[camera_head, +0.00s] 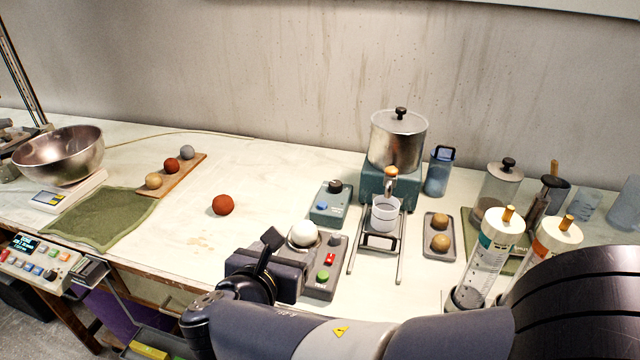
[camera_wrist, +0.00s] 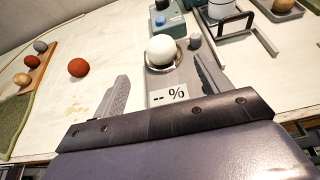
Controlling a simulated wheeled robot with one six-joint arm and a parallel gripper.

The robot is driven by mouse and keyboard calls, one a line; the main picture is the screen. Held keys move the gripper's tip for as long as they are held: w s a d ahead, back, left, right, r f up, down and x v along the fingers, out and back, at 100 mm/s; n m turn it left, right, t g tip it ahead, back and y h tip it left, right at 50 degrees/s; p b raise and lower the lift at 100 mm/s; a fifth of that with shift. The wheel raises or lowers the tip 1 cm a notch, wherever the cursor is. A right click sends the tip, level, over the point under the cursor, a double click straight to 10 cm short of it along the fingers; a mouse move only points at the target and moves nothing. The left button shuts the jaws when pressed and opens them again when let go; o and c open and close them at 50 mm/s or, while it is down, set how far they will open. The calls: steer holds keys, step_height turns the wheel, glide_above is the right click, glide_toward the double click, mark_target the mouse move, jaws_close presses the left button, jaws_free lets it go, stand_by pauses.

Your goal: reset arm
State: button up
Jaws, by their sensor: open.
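My gripper (camera_head: 272,247) is open and empty, low over the front of the table in the head view. In the wrist view its two fingers (camera_wrist: 161,72) stand wide apart. A white ball (camera_head: 303,233) rests in a round metal seat on a grey unit with red and green buttons (camera_head: 322,280). In the wrist view the white ball (camera_wrist: 162,51) lies beyond and between the fingertips, apparently apart from them. A label reading "-- %" (camera_wrist: 170,95) shows between the fingers. My forearm hides part of the table's front edge.
A red-brown ball (camera_head: 223,205) lies alone on the table. A wooden board (camera_head: 188,178) with three balls and a steel bowl (camera_head: 58,155) are left. A dispenser (camera_head: 398,140), a tray (camera_head: 430,250) with two balls and upright cylinders (camera_head: 490,250) are right. The table's middle is mostly clear.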

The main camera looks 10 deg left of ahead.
mark_target(305, 223)
steer(key=x, duration=1.1)
steer(key=shift+w+r, duration=0.2)
steer(key=shift+w, duration=0.15)
steer(key=shift+r, duration=0.6)
steer(key=shift+s, duration=0.1)
